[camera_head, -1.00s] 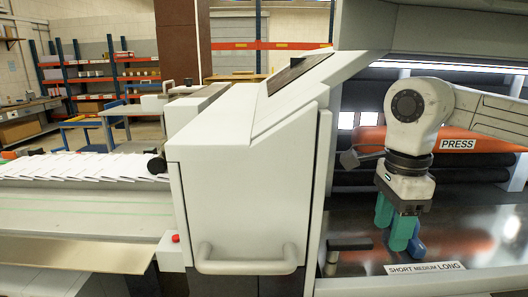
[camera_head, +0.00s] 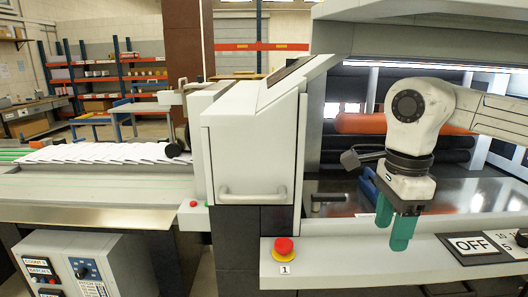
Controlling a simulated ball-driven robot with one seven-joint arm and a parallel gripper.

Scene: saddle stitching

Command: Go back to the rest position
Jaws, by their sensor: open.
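My gripper (camera_head: 393,230) is at the right of the picture, hanging from my grey arm. Its green fingers point down and stand apart, with nothing seen between them. In the picture it is in front of the open machine bay and its pale front ledge (camera_head: 340,226). A blue object (camera_head: 368,187) shows partly behind the fingers; they hide some of it. I cannot tell the exact gap between the fingers and the ledge.
A red button (camera_head: 284,246) on a yellow base sits on the ledge, with an OFF panel (camera_head: 470,245) to the right. The machine's white cover (camera_head: 250,150) with a handle is in the middle. Stacked white sheets (camera_head: 100,152) lie left, above a control box (camera_head: 75,265).

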